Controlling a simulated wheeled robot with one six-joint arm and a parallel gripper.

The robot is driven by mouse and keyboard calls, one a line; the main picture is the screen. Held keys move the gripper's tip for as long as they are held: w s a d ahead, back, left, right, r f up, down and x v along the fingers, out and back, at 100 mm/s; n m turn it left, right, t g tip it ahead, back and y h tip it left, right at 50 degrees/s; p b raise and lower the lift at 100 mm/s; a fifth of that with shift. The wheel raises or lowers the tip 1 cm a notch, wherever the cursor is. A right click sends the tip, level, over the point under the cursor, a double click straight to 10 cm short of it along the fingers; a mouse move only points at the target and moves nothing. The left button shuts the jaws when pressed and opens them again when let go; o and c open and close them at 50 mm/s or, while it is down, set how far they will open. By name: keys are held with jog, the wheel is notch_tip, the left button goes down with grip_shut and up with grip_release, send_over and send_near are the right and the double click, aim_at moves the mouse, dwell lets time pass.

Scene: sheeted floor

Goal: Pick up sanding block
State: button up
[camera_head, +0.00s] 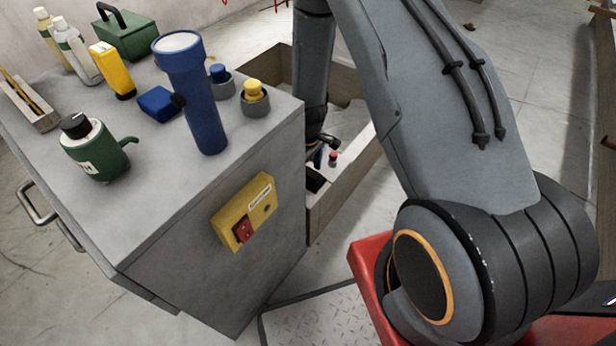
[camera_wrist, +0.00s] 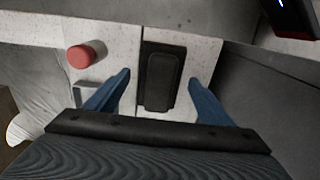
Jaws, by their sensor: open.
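A black block with rounded ends (camera_wrist: 162,80), which looks like the sanding block, lies on a darker patch of a pale speckled surface in the wrist view. My gripper (camera_wrist: 158,78) is open, with one blue finger on each side of the block and pale surface showing between each finger and it. I cannot tell how far above the block the fingertips are. In the head view a dark shape (camera_head: 316,181), likely the same block, shows low beside the grey cabinet, and my gripper there is mostly hidden by the arm and the cabinet edge.
A red-topped round knob (camera_wrist: 82,56) stands left of the block. A wooden-sided box (camera_head: 345,185) surrounds this low area.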

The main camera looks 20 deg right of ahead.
aim_at(308, 171)
jog(key=c, duration=1.3)
jog(key=shift+o, duration=0.2)
jog(key=shift+r, duration=0.15)
notch_tip(308, 171, up, 10)
jog(key=shift+f+p, duration=0.1)
jog(key=shift+p, duration=0.9)
